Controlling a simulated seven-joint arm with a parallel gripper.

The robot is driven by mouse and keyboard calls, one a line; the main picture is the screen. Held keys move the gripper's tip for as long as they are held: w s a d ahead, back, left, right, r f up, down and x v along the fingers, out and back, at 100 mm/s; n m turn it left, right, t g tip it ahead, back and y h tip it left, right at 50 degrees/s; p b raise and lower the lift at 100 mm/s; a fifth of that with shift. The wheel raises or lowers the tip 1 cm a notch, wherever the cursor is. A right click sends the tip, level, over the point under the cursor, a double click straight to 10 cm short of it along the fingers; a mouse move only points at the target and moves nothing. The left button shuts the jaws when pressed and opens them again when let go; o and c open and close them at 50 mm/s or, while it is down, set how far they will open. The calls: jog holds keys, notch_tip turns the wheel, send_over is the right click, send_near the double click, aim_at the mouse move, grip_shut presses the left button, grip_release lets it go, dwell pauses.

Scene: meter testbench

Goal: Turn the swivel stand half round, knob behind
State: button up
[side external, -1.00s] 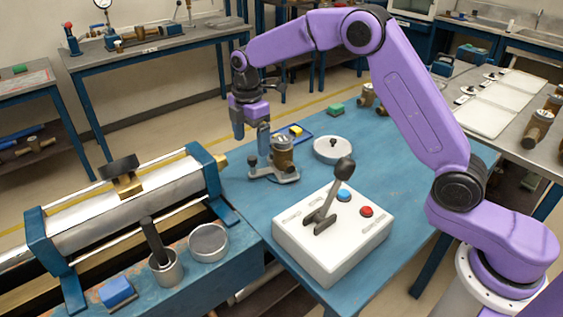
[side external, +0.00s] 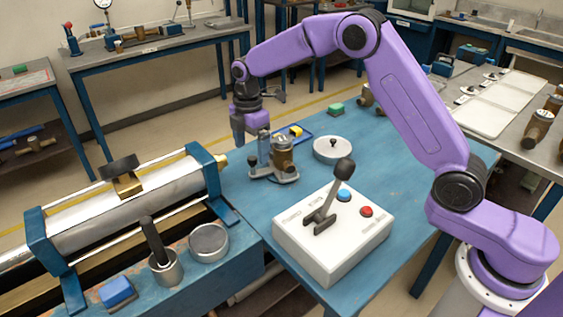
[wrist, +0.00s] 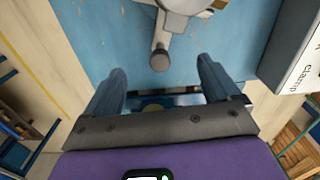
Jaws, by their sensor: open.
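The swivel stand has a grey base (side external: 270,175) on the blue table and carries an upright brass-coloured meter (side external: 282,155). A dark knob (wrist: 160,60) tops the end of its short arm, which points toward my gripper in the wrist view. In the side view the knob (side external: 253,161) is on the stand's left side. My gripper (wrist: 161,70) is open, its two fingers pointing down. In the wrist view the knob appears between the fingertips, slightly ahead of them. I cannot tell how far above the knob they are. The fingers partly hide the area behind the stand.
A white box (side external: 330,240) with a lever, a blue button and a red button stands in front. A round pale dish (side external: 333,152) with a knob is right of the stand. The steel cylinder bench (side external: 130,205) is left.

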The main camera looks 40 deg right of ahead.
jog(key=shift+f, duration=1.05)
jog(key=c, duration=0.4)
jog(key=shift+c, duration=0.2)
